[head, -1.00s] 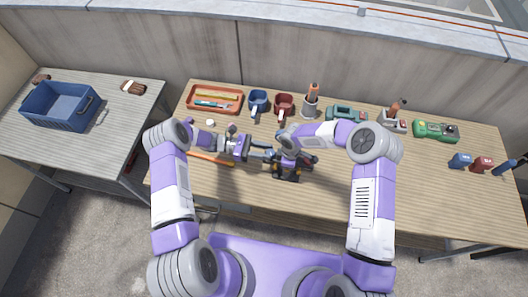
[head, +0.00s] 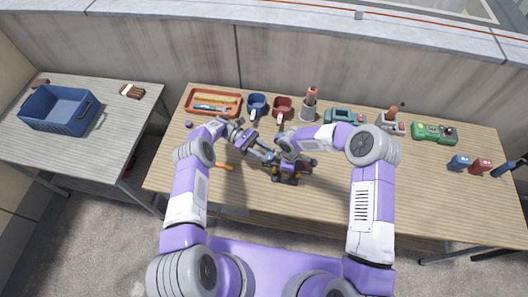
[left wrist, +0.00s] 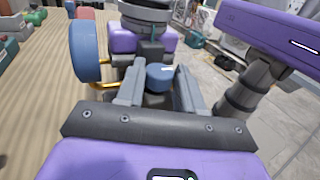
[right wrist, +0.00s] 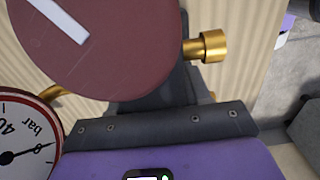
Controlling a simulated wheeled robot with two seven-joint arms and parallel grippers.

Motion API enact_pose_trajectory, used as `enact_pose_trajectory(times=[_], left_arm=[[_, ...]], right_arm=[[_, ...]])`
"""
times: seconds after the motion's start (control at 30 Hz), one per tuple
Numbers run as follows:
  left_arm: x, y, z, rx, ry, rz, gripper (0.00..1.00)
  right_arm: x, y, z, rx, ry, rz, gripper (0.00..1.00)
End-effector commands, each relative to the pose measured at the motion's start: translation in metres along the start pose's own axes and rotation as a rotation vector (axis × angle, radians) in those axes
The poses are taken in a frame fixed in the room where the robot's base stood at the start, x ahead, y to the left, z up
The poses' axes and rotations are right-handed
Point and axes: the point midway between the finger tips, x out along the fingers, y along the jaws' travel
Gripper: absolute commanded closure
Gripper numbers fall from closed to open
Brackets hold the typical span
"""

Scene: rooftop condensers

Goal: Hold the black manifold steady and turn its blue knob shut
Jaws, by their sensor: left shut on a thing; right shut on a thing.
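The black manifold (head: 288,178) stands near the front middle of the long table, partly hidden under my right arm. My right gripper (head: 291,160) is shut on its body; in the right wrist view the fingers are mostly hidden behind a dark red knob (right wrist: 100,45) with a white stripe. A dial gauge (right wrist: 22,140) and a brass fitting (right wrist: 206,46) show there too. My left gripper (left wrist: 160,85) has its fingers on both sides of the blue knob (left wrist: 160,77), which carries a white mark, and is shut on it. A blue-cased gauge (left wrist: 85,52) is beside it.
An orange-handled tool (head: 224,168) lies left of the manifold. A blue crate (head: 60,125) is on the side table. The table's right front is clear.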

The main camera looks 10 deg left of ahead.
Motion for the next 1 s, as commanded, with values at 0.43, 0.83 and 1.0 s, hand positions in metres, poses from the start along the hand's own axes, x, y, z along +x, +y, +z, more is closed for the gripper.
enact_pose_trajectory(times=[0.43,0.83,1.0], left_arm=[[0.000,0.001,0.001,0.002,0.000,-0.002,0.54],[0.000,0.000,0.001,0.000,0.001,-0.002,0.38],[-0.001,0.001,0.011,0.001,0.002,-0.002,0.38]], right_arm=[[0.000,-0.001,0.000,-0.001,-0.001,-0.002,1.00],[0.000,-0.001,0.000,0.000,-0.001,-0.002,1.00],[0.000,-0.001,0.000,0.000,0.000,-0.002,1.00]])
